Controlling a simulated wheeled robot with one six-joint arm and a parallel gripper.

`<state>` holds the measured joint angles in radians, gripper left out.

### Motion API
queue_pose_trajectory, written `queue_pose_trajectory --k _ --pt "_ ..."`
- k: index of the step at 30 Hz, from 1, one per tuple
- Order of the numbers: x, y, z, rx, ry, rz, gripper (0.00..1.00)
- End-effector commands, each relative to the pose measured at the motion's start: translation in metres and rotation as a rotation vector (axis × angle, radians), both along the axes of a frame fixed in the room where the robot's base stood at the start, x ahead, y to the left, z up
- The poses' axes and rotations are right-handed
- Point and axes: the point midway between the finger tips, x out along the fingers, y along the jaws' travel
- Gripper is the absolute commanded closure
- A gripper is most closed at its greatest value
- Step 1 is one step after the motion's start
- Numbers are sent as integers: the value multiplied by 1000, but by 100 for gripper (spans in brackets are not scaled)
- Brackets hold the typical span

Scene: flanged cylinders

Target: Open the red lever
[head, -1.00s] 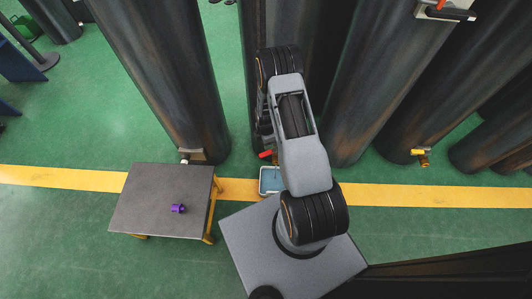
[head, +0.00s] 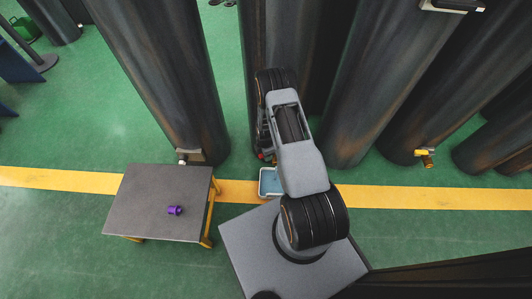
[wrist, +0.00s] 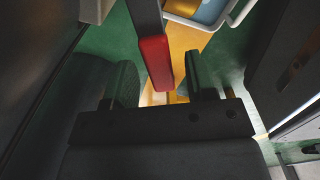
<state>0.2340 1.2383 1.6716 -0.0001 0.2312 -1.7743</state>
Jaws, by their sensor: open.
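The red lever (wrist: 156,62) has a red grip on a grey bar. In the wrist view it comes down from the top, with its end between the two fingers of my gripper (wrist: 163,80). The fingers are open, one on each side of the grip, with a gap visible at least on the right. In the head view only a small red bit (head: 262,156) shows beside my arm. The arm hides most of the lever's fitting and my gripper there.
A shallow tray with blue inside (head: 264,192) sits on the floor below. A grey table (head: 140,205) with a purple part (head: 175,210) stands at left. Large dark cylinders (head: 160,70) crowd the back. A yellow valve (head: 425,156) is at right.

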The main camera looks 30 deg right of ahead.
Motion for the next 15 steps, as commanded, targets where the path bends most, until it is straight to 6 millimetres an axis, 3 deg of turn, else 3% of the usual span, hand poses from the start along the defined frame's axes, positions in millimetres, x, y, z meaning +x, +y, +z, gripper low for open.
queue_pose_trajectory --k 2,15 --pt "0 0 0 0 0 0 52" --pt "-1 0 0 0 1 -1 94"
